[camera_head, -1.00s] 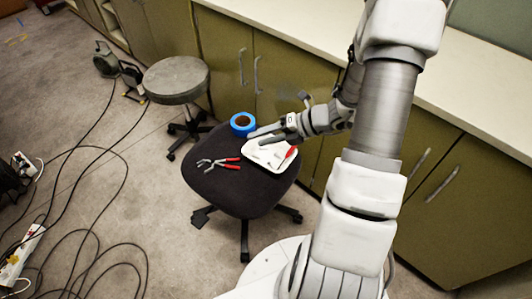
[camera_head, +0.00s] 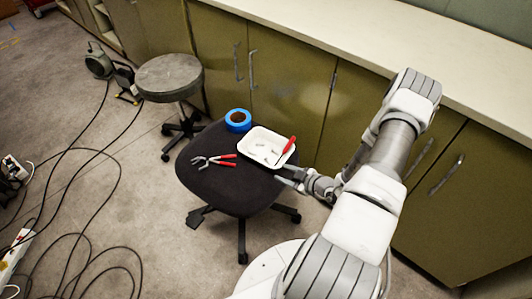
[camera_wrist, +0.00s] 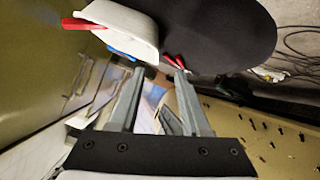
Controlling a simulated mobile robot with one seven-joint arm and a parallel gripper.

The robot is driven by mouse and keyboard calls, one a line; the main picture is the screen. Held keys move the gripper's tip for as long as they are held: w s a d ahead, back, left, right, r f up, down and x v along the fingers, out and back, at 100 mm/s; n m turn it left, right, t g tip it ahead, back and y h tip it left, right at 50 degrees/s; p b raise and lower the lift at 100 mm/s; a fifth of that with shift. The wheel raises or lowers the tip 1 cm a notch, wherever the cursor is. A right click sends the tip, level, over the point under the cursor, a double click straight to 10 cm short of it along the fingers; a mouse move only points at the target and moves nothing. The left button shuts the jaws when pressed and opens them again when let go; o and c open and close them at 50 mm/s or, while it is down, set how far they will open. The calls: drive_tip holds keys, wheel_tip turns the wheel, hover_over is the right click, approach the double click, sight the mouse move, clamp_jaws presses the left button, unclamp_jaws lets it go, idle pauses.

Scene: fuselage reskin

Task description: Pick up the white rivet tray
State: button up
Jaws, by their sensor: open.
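The white rivet tray (camera_head: 255,138) lies near the back right edge of the black stool seat. It holds several small pieces and a red-handled tool (camera_head: 288,145). My gripper (camera_head: 279,174) is open and empty, just in front and to the right of the tray, at about the seat's edge. In the wrist view, the tray (camera_wrist: 125,25) shows at the top left, beyond the fingertips of my open gripper (camera_wrist: 159,72). The fingers look apart from the tray; the exact height between them is hard to tell.
The black seat (camera_head: 228,188) also bears a blue tape roll (camera_head: 238,120) and red-handled pliers (camera_head: 222,160), left of the tray. Olive cabinets (camera_head: 290,85) stand close behind. A grey round stool (camera_head: 170,75) is at the back left. Cables lie on the floor at left.

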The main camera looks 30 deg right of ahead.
sight(263, 163)
drive_tip(key=b+x, duration=0.2)
drive_tip(key=x, duration=0.7)
drive_tip(key=shift+w+f, duration=0.15)
drive_tip(key=shift+w, duration=0.05)
drive_tip(key=shift+b+x, duration=1.3)
drive_tip(key=shift+x, duration=1.5)
drive_tip(key=shift+w+d+r, duration=0.1)
drive_tip(key=shift+w+r, duration=0.05)
drive_tip(key=shift+r, duration=0.1)
clamp_jaws()
